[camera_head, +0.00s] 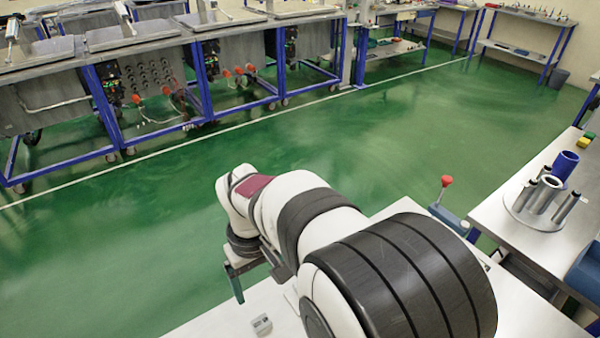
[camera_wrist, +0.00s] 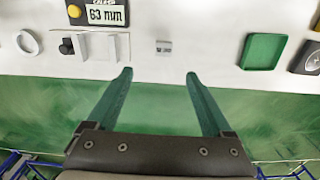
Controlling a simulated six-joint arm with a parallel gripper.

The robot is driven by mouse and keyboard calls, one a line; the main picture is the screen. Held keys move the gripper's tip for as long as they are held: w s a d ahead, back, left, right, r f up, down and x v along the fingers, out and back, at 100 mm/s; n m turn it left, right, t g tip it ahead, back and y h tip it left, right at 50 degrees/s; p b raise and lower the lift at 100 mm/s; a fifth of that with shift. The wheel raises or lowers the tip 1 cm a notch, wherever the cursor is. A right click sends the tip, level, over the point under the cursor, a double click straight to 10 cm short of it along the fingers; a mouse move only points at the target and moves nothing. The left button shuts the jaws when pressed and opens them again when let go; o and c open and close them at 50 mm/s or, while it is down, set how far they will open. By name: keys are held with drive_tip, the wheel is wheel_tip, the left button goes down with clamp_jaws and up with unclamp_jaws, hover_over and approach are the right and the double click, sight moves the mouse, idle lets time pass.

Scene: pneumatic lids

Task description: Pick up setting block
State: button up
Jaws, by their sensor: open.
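A small grey block (camera_wrist: 164,46), which looks like the setting block, lies on the white tabletop near its edge in the wrist view. It also shows in the head view (camera_head: 261,324) at the bottom, right of my gripper. My gripper (camera_wrist: 158,74) is open, with two green fingers and nothing between them. In the wrist view the block lies beyond the fingertips, roughly in line with the gap between them, and apart from both. In the head view one green finger (camera_head: 236,287) shows; the rest is hidden by my arm.
A green tray (camera_wrist: 264,51) and a dark gauge (camera_wrist: 308,59) are right. White tabletop around the grey block is clear.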

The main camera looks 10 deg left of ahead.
sight(261, 322)
drive_tip(key=f, duration=1)
drive_tip(key=a+f, duration=0.1)
drive_tip(key=f, duration=0.5)
drive_tip(key=shift+s, duration=0.1)
clamp_jaws()
